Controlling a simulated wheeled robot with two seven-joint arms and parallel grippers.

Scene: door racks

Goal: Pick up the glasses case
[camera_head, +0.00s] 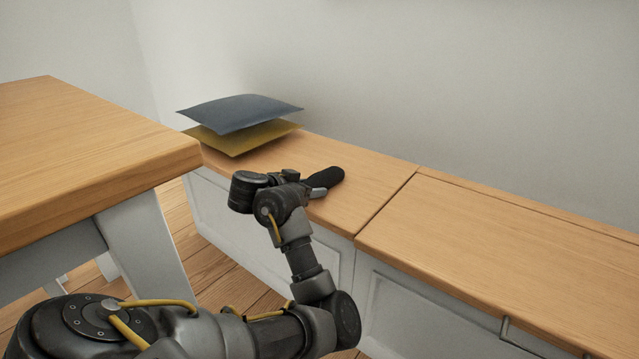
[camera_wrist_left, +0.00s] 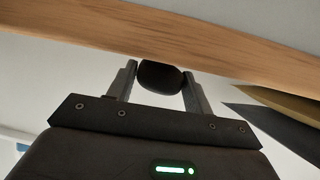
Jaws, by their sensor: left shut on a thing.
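The glasses case (camera_head: 327,178) is a dark, rounded, elongated case at the front part of the wooden bench top. My left gripper (camera_head: 313,189) reaches over the bench's front edge and is shut on the case. In the left wrist view the case (camera_wrist_left: 160,77) sits between the two fingers of my left gripper (camera_wrist_left: 160,84), with its rounded end towards the camera. Whether the case touches the bench top cannot be told. My right gripper is not in view.
A blue-grey cushion (camera_head: 240,112) lies above a mustard cushion (camera_head: 240,139) at the bench's far left. The white bench with wooden top (camera_head: 480,230) runs along the wall. A wooden table (camera_head: 80,150) stands at the left. The bench top to the right is clear.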

